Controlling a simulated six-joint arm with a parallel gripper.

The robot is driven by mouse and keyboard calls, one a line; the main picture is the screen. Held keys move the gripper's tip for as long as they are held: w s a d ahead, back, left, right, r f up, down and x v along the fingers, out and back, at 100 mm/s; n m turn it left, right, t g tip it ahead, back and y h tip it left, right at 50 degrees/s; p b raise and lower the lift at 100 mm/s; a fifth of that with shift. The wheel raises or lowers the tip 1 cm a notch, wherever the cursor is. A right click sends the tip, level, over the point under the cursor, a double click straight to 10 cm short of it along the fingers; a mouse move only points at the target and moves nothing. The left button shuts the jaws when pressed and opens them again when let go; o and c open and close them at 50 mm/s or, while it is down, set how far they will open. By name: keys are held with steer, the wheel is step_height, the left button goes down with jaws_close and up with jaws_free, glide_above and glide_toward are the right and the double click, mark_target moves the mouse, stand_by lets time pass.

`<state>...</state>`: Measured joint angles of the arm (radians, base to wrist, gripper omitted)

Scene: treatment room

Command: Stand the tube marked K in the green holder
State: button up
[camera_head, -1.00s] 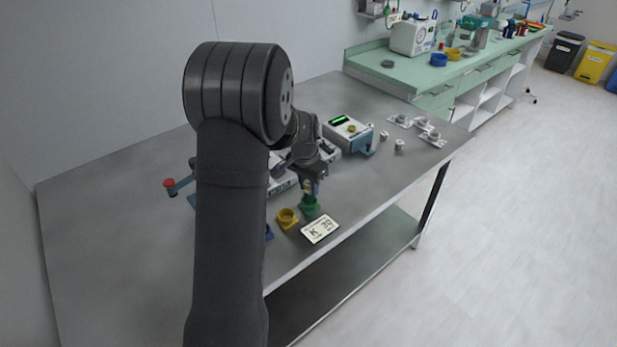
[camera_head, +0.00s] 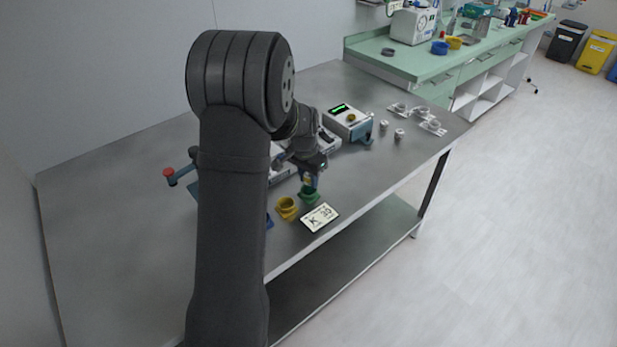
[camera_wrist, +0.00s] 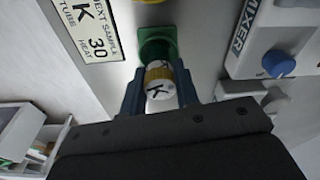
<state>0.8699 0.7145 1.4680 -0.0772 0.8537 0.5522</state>
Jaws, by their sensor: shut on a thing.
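The tube marked K (camera_wrist: 160,92) has a white cap with a black K and a yellow band below it. My gripper (camera_wrist: 160,98) is shut on it, one finger on each side, as the wrist view shows. The green holder (camera_wrist: 156,40) lies just beyond the tube in that view. In the head view the green holder (camera_head: 309,195) is right under my gripper (camera_head: 311,180), and the tube is in line with it. The tube's lower end is hidden, so I cannot tell how deep it is in the holder.
A yellow holder (camera_head: 287,208) stands left of the green one, with a blue holder (camera_head: 269,222) partly behind my arm. A card reading K 30 (camera_head: 320,217) lies in front. A device with a green display (camera_head: 348,121) and the mixer (camera_wrist: 265,45) stand nearby.

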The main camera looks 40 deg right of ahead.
mark_target(306, 178)
steer(key=shift+f, duration=0.55)
stand_by(0.5)
steer(key=o, duration=0.8)
steer(key=shift+c, duration=0.2)
steer(key=shift+s+a+r, duration=0.1)
steer(key=shift+a+r, duration=0.1)
steer(key=shift+r, duration=1.6)
steer(key=shift+a+r, duration=0.25)
steer(key=shift+r, duration=1.55)
steer(key=shift+s+a+r, duration=0.1)
steer(key=shift+a+r, duration=0.1)
steer(key=shift+r, duration=1.6)
steer(key=f, duration=0.6)
steer(key=d+f, duration=0.1)
steer(key=f, duration=0.2)
steer(key=shift+w, duration=0.15)
steer(key=shift+r, duration=0.15)
